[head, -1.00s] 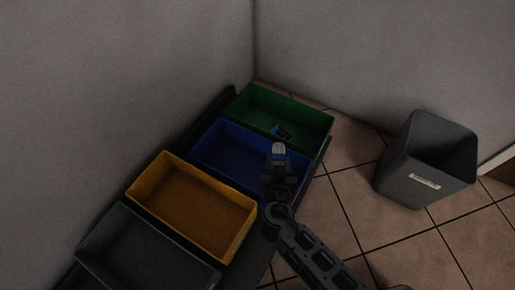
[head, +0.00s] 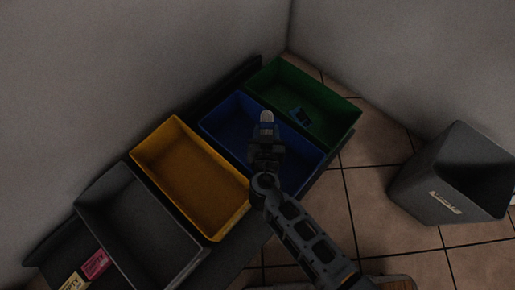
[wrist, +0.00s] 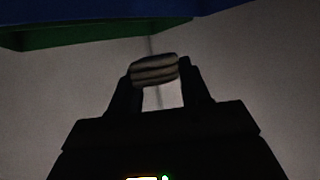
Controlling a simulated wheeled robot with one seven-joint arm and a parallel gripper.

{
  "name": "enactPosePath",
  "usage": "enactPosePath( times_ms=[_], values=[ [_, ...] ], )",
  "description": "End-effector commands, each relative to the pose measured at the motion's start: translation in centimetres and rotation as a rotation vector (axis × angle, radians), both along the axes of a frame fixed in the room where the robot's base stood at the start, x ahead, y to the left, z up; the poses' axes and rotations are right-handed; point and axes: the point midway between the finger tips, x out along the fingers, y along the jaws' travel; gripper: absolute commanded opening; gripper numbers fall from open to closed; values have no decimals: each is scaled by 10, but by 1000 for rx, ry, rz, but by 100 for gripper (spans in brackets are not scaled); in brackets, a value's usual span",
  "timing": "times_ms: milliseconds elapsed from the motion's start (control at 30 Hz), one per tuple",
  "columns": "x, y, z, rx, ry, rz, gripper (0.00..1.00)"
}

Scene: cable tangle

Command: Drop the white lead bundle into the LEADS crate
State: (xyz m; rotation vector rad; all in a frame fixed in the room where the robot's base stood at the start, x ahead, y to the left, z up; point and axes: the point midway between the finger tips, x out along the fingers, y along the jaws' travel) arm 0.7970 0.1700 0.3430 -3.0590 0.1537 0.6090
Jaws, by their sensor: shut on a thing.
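The white lead bundle (wrist: 155,70) is held between the two fingers of my gripper (wrist: 160,88) in the wrist view. In the head view the bundle (head: 266,117) shows as a small pale end at the tip of my gripper (head: 266,132), in front of the blue crate (head: 229,123). A green crate (head: 332,93), a yellow crate (head: 181,172) and a dark grey crate (head: 135,222) stand in the same row. I cannot read a LEADS label on any of them.
A grey bin (head: 432,194) with a label stands on the tiled floor at right. Pink (head: 95,263) and yellow (head: 73,282) labels show at lower left. Walls close in behind the crates.

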Motion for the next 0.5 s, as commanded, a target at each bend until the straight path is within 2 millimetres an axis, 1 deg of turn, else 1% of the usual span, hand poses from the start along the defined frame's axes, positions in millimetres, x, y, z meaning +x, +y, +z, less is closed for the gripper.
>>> enactPosePath(
  times_ms=[33, 200, 500],
  values=[
    [0, 0, -7, 0, 0, 0, 14],
    [0, 0, -16, 0, -1, 0, 14],
    [0, 0, -17, 1, 0, -1, 14]
  ],
)
